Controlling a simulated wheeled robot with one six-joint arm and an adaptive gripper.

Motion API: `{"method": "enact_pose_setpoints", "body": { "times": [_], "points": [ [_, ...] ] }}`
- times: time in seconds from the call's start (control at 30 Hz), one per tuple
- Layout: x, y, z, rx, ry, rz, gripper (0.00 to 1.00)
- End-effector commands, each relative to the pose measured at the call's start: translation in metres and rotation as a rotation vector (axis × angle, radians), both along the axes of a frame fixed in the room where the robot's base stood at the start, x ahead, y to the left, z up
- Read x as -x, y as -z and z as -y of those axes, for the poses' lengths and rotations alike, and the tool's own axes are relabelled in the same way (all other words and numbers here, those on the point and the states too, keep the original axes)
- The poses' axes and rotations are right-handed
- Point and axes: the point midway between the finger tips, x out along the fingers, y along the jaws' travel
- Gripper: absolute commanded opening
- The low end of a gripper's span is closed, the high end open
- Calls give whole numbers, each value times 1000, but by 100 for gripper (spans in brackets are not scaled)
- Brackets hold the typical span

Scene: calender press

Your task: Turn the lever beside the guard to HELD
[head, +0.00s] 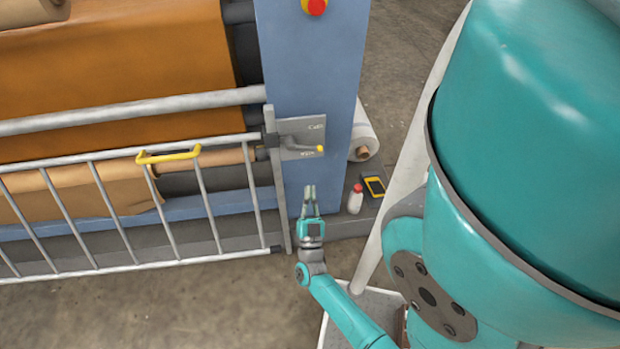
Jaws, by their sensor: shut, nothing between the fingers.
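The lever (298,147) is a grey bar with a yellow tip, mounted on a grey plate (313,131) on the blue press column. It points right, about level, slightly down at its tip. The plate has small marks above and below the lever, too small to read surely. The guard (205,190) is a silver barred gate left of the lever, with a yellow handle (168,157); it stands across the front of the rollers. My gripper (310,191) is shut and empty. It appears below the lever in the picture, apart from it, fingers pointing up toward it.
A red button on a yellow base (315,6) is high on the blue column (312,70). A white roll (362,135) lies behind the column. A white bottle with a red cap (355,199) and a yellow-and-black device (374,186) stand right of my gripper. Concrete floor lies in front.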

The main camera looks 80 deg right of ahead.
Motion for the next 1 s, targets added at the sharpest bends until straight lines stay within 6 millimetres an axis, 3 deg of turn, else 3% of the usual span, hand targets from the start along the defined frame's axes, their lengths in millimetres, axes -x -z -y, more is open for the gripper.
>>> {"method": "enact_pose_setpoints", "body": {
  "times": [0.1, 0.3, 1.0],
  "points": [
    [3, 10, -16, -2, -3, -2, 0],
    [6, 18, -28, 1, -2, -1, 0],
    [7, 20, -31, -1, -1, -1, 0]
  ]
}}
